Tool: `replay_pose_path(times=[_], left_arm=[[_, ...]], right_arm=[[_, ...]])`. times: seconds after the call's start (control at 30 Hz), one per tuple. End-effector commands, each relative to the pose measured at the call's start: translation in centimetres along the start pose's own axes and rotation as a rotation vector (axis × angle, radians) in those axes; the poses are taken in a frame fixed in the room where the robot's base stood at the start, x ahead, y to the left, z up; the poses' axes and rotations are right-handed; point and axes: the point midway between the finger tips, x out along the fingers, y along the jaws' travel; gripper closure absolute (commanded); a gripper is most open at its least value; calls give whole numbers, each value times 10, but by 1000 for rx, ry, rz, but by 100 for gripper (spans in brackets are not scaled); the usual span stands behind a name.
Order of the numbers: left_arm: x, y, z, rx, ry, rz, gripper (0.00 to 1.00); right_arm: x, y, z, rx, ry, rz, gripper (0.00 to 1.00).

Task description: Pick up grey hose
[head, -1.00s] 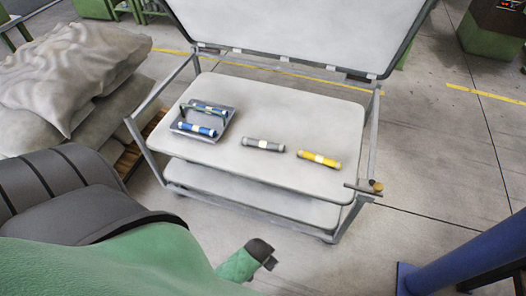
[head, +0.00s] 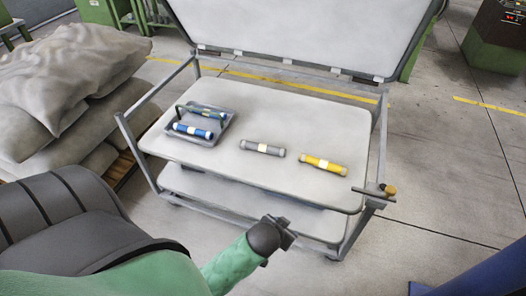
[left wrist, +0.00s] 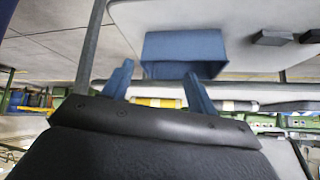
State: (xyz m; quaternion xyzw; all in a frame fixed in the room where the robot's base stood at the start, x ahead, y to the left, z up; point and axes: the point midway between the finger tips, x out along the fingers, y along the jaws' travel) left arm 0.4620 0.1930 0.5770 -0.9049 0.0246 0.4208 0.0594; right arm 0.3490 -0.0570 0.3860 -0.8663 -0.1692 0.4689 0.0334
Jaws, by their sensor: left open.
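My left gripper (head: 289,228) is in front of the cart's near edge, apart from the grey hose. In the left wrist view its two fingers (left wrist: 160,89) are spread with nothing held, and the yellow hose (left wrist: 160,102) shows beyond them. My right gripper is not in view.
A grey tray (head: 211,138) with blue hoses (head: 192,130) stands on the shelf's left. The cart has upright side rails, a raised panel (head: 300,35) behind and a knobbed bar (head: 388,190) at right. Stacked sacks (head: 75,85) stand left.

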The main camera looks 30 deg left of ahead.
Motion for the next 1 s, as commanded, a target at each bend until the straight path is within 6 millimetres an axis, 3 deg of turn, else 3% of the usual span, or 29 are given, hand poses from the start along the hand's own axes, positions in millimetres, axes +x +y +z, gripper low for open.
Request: replay_pose_path(times=[0.17, 0.33, 0.5, 0.6, 0.8, 1.0], left_arm=[[14, -6, -52, 1, 181, -31, 42], [26, -8, -118, 20, 425, -25, 42], [28, 2, -193, 90, 715, 67, 42], [26, 10, -226, 159, 853, 160, 42], [26, 25, -263, 355, 1007, 401, 42], [42, 15, -265, 600, 957, 649, 42]], right_arm=[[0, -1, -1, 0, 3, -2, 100], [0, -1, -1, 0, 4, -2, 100], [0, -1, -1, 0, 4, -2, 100], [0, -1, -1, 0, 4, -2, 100], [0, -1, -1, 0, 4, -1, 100], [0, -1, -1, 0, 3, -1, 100]])
